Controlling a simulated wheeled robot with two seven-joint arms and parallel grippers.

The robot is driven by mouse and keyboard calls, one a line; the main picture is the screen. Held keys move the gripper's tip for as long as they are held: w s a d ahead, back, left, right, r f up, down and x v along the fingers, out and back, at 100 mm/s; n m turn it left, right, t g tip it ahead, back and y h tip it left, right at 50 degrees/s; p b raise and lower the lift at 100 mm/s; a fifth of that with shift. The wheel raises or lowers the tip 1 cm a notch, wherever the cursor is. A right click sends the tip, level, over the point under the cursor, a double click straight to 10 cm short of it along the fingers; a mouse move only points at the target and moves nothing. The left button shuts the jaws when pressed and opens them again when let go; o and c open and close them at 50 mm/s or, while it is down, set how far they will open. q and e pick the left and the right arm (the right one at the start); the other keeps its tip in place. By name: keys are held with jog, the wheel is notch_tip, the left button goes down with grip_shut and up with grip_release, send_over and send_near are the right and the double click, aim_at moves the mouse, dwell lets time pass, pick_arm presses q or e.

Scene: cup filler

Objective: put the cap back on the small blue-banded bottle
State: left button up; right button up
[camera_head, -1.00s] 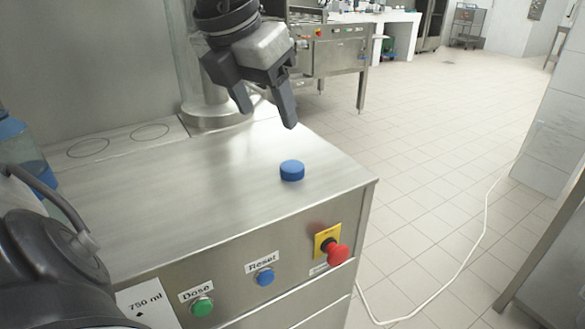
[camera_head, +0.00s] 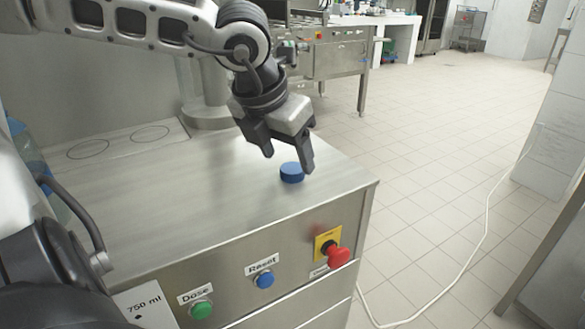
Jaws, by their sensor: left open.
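A blue cap (camera_head: 291,173) lies on the steel top of the machine, near its right end. My left gripper (camera_head: 288,163) is open and points down at the cap, with one finger behind and left of it and the other at its right side in the picture. I cannot tell whether either finger touches the cap. A bluish clear bottle (camera_head: 32,160) shows partly at the left edge; my arm hides much of it, and I cannot tell whether it is the small blue-banded bottle. My right gripper is not in view.
The steel machine top (camera_head: 200,200) has free room left of the cap. Its front holds a green button (camera_head: 201,310), a blue button (camera_head: 265,280) and a red emergency stop (camera_head: 338,257). A steel column (camera_head: 206,95) stands behind. A white cable (camera_head: 470,250) lies on the floor.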

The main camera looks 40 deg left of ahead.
pick_arm(q)
jog(key=shift+x, duration=1.3)
jog(key=shift+c, duration=0.3)
jog(key=c, duration=1)
jog(key=shift+r, duration=0.1)
jog(key=shift+w+r, duration=0.1)
jog(key=shift+r, duration=0.6)
jog(key=s+d+r, duration=0.7)
jog(key=s+r, duration=0.4)
jog(key=s, duration=0.1)
jog(key=shift+r, duration=0.2)
jog(key=shift+s+d, duration=0.1)
